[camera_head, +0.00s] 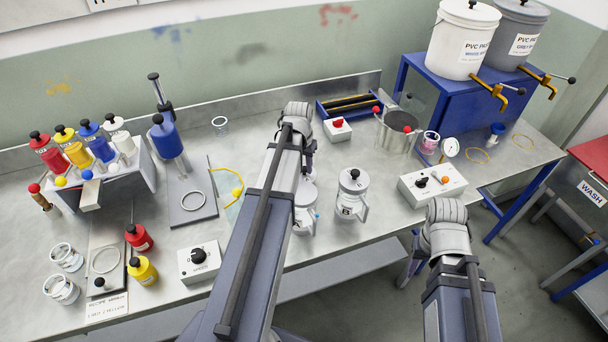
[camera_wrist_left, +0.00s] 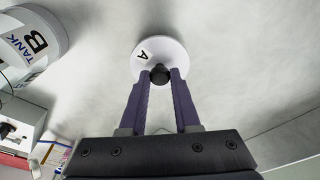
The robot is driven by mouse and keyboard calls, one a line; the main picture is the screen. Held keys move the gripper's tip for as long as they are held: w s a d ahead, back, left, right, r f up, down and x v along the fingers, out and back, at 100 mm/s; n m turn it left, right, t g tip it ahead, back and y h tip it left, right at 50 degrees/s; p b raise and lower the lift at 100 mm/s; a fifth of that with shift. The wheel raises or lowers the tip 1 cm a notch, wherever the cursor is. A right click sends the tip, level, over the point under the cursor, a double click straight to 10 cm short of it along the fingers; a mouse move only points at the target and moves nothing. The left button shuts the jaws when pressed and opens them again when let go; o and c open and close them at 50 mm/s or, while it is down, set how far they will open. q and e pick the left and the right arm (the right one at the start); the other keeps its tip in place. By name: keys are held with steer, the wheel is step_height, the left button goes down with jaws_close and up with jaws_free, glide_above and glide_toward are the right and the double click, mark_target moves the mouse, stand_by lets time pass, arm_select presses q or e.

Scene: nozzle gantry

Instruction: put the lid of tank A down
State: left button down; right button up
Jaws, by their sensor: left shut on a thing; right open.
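The lid of tank A (camera_wrist_left: 143,68) is a white disc marked A with a black knob. In the left wrist view my left gripper (camera_wrist_left: 160,77) is shut on that knob, with grey bench surface behind the lid. Whether the lid touches the bench is unclear. In the head view my left arm hides the gripper and lid. A white tank (camera_head: 304,219) with a handle, likely tank A, is partly hidden behind that arm. Tank B (camera_head: 351,197) stands to its right with its lid on. My right gripper (camera_head: 408,268) is open, low beyond the bench's front edge, partly hidden by its wrist.
A white control box (camera_head: 432,185) and a steel pot (camera_head: 397,134) are right of tank B. A speed box (camera_head: 199,261) and a plate with a ring (camera_head: 193,207) are left of my left arm. Bench surface (camera_head: 262,150) behind the arm is clear.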

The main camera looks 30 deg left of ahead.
mark_target(304, 169)
arm_select(q)
step_height(304, 169, down, 3)
steer(key=shift+f+b, duration=0.1)
steer(key=shift+b, duration=1.1)
steer(key=c, duration=0.6)
jaws_free()
steer(key=r+p, duration=0.4)
steer(key=s+r+p, duration=0.1)
steer(key=r+p, duration=0.7)
steer(key=shift+s+r, duration=0.1)
steer(key=shift+s, duration=0.3)
steer(key=shift+r, duration=0.1)
